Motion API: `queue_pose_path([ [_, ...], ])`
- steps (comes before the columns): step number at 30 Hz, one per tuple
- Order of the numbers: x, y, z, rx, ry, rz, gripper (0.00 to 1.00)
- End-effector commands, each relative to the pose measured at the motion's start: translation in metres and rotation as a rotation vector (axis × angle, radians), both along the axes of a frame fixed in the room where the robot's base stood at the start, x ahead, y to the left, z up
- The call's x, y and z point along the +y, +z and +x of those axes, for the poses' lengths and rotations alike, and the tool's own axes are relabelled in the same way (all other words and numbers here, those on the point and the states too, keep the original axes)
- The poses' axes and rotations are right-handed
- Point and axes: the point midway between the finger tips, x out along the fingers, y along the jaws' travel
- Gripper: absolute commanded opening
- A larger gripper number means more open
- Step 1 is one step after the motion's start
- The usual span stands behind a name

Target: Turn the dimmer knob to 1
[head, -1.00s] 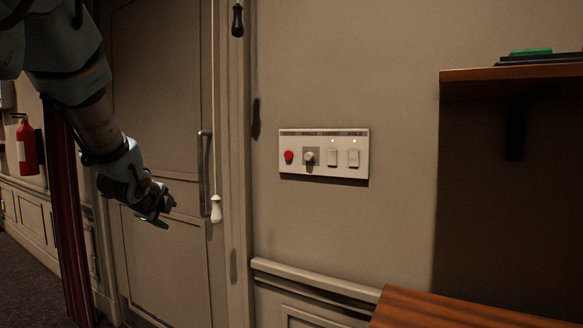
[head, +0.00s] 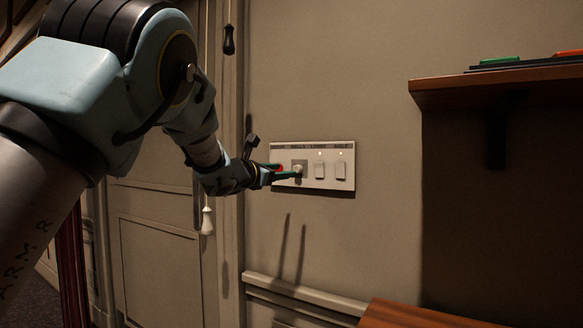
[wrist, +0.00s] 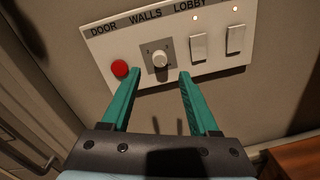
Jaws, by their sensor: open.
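The dimmer knob (wrist: 160,59) is a pale round knob on a grey square plate under the label "WALLS" on the white wall panel (wrist: 262,20). Small marks surround it, too small to read. In the head view the knob (head: 298,169) is partly covered by my gripper (head: 283,175), which has come in from the left. In the wrist view my gripper (wrist: 157,74) is open, its two teal fingers on either side of and just below the knob. No contact with the knob shows.
A red button (wrist: 120,68) sits left of the knob, close to the left fingertip. Two white rocker switches (wrist: 198,47) with lit lamps are on the right. A wooden shelf (head: 500,85) juts out at right.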

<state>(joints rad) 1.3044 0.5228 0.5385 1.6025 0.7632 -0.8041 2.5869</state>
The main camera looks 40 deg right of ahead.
Motion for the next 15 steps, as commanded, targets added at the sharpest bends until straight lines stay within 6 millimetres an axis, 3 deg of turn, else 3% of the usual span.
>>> queue_pose_path([
  [7, -0.042, 0.002, 0.009, 0.002, 0.0, 0.001, 0.61],
  [15, -0.059, 0.0, 0.014, 0.003, 0.002, 0.0, 0.61],
])
